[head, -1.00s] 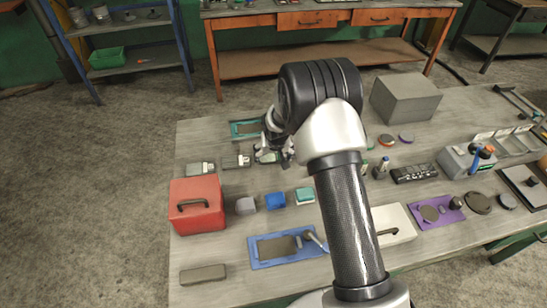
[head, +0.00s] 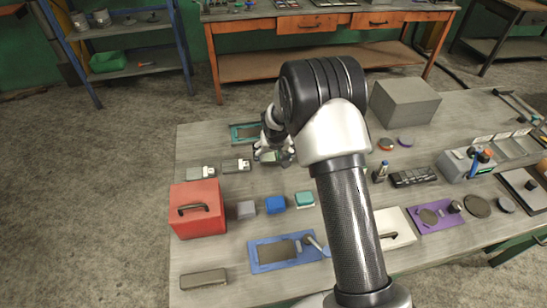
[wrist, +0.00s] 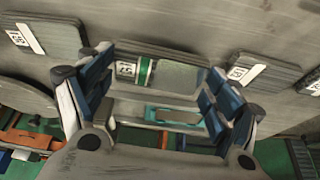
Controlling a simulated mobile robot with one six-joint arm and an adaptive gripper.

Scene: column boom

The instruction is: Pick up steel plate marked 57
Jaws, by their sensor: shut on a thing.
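A grey steel plate (wrist: 178,76) with a green stripe and a white label that appears to read 57 lies between the fingers of my gripper (wrist: 155,88) in the wrist view. The fingers press on its left and right ends. In the head view the plate (head: 268,157) is partly covered by my gripper (head: 273,152), at the back left of the workbench. I cannot tell whether it is clear of the bench top.
Two similar labelled plates, one left (wrist: 50,38) and one right (wrist: 262,72), flank it in the wrist view. A teal frame (head: 244,132) lies behind. A red box (head: 197,208) and several small blocks stand nearer. A grey block (head: 405,102) stands right.

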